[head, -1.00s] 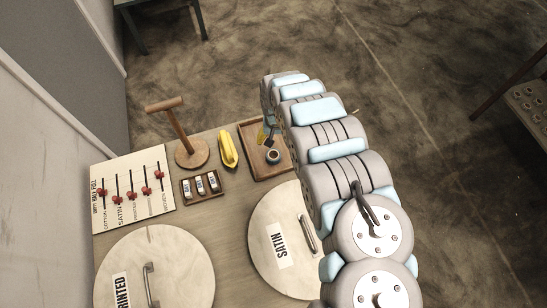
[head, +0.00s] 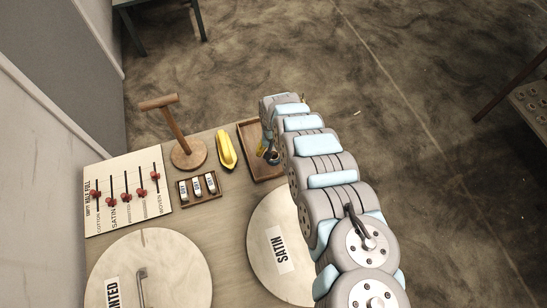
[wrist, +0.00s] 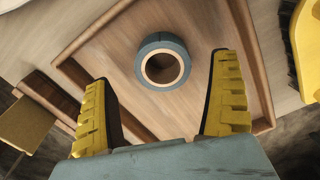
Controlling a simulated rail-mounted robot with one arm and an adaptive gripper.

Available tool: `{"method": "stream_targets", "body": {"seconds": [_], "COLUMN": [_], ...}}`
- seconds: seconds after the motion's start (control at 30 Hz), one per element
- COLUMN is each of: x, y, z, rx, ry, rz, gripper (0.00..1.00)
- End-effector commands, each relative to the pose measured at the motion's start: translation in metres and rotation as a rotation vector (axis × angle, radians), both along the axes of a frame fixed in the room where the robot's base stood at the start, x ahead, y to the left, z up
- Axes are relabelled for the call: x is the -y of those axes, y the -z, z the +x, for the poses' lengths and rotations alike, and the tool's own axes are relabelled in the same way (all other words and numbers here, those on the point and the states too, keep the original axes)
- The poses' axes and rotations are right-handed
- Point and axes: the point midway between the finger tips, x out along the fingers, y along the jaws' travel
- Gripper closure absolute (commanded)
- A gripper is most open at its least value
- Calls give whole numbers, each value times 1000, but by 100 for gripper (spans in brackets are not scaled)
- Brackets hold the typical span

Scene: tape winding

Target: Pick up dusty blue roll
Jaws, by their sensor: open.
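The dusty blue roll (wrist: 162,62) lies flat in a wooden tray, its round opening facing up in the wrist view. In the head view the roll (head: 273,156) is partly hidden by my arm. My gripper (wrist: 162,100) is open, with its two yellow fingers apart and the roll just ahead of and between them. Nothing is between the fingers themselves. In the head view my gripper is mostly hidden behind my arm, over the tray (head: 247,131).
A yellow tape dispenser (head: 226,150) and a wooden T-shaped stand (head: 186,150) are left of the tray.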

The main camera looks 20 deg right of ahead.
Motion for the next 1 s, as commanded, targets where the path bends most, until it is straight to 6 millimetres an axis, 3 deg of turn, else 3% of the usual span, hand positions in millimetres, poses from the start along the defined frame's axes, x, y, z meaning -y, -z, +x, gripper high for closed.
{"method": "stream_targets", "body": {"seconds": [0.03,0.23,0.57,0.77,0.8,1.0], "x": [-3,-3,-3,-3,-3,-3], "y": [13,33,35,35,35,35], "z": [-1,1,1,1,1,1], "rx": [-2,1,0,0,0,0], "ry": [1,1,0,0,0,0], "rz": [3,1,-1,-1,-1,0], "gripper": [8,8,10,67,72,72]}}
